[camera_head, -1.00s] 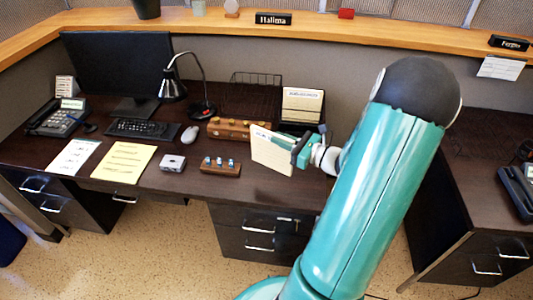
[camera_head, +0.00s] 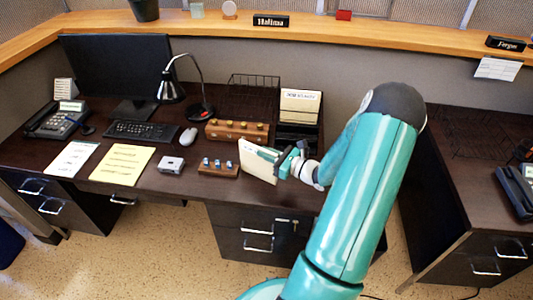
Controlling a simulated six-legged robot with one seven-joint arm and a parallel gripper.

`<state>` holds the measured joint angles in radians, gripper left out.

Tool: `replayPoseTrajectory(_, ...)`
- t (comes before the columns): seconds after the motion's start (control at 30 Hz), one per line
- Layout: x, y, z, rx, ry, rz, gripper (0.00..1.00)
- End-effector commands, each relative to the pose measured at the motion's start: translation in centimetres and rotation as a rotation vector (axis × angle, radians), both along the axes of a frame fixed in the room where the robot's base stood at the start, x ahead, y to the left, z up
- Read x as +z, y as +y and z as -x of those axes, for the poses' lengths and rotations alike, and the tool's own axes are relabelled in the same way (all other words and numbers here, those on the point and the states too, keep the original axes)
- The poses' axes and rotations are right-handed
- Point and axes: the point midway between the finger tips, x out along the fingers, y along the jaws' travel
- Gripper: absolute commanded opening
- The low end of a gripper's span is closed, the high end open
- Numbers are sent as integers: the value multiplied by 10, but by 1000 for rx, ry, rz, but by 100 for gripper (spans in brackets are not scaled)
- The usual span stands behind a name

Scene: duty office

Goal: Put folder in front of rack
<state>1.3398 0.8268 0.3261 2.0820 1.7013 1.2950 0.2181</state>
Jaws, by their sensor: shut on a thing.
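A cream folder (camera_head: 257,164) is in my gripper (camera_head: 282,160), which is shut on its right side. The folder stands on edge, slightly tilted, low over the front right of the dark desk; I cannot tell whether its lower edge touches the desk. A black wire rack (camera_head: 254,88) stands at the back of the desk. A black holder with more cream folders (camera_head: 300,104) stands to its right, behind my gripper. Part of the held folder is hidden by my gripper.
A wooden block with brass knobs (camera_head: 237,131) lies in front of the wire rack. A smaller wooden stand (camera_head: 219,168) is just left of the held folder. A lamp (camera_head: 172,90), mouse (camera_head: 188,136) and keyboard (camera_head: 142,131) are farther left.

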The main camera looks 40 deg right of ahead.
Motion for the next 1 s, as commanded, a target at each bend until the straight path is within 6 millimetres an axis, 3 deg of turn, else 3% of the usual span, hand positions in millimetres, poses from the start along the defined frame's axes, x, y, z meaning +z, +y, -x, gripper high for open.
replayPoseTrajectory(0.1,-3,0,0,0,-1,0,0)
replayPoseTrajectory(0.13,-2,0,0,0,0,0,18)
replayPoseTrajectory(0.2,-2,0,0,0,0,0,32)
replayPoseTrajectory(0.23,-2,0,0,0,0,0,34)
replayPoseTrajectory(0.63,0,-2,6,-2,1,-1,34)
replayPoseTrajectory(1.0,0,-22,77,-4,1,0,34)
